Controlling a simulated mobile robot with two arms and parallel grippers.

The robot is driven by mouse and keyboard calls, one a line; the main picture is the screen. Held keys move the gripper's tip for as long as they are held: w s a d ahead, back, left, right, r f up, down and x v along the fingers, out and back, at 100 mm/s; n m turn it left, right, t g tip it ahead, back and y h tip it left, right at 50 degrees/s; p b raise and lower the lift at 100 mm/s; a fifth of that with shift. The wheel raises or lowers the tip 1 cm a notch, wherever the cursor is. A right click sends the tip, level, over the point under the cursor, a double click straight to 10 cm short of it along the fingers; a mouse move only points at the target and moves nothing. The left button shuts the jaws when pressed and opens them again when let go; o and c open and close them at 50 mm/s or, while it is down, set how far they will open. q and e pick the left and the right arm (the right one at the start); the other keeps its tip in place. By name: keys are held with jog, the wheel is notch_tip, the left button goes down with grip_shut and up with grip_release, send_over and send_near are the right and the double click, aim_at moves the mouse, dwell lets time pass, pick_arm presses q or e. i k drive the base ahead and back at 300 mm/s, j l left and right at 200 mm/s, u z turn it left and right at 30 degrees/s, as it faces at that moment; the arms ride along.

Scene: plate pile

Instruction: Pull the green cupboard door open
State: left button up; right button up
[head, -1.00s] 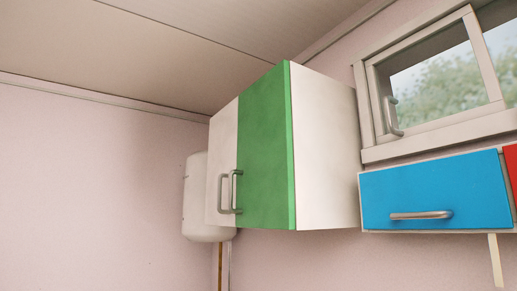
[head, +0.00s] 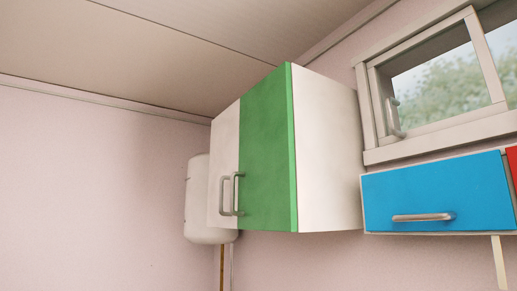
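The green cupboard door (head: 266,155) is the right-hand door of a wall cupboard in the middle of the head view. It looks shut, level with the white door (head: 224,150) on its left. Its metal bar handle (head: 236,194) is upright at the lower left edge of the green door, close beside the white door's handle (head: 223,195). The cupboard's white side panel (head: 327,150) faces right. Neither of my grippers is in view.
A blue drawer front (head: 437,195) with a horizontal handle (head: 423,217) is to the right of the cupboard, below a window (head: 442,82). A rounded white tank (head: 197,200) hangs behind the cupboard at left. The pink wall at far left is bare.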

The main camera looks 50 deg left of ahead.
aim_at(267, 198)
jog(key=u, duration=1.5)
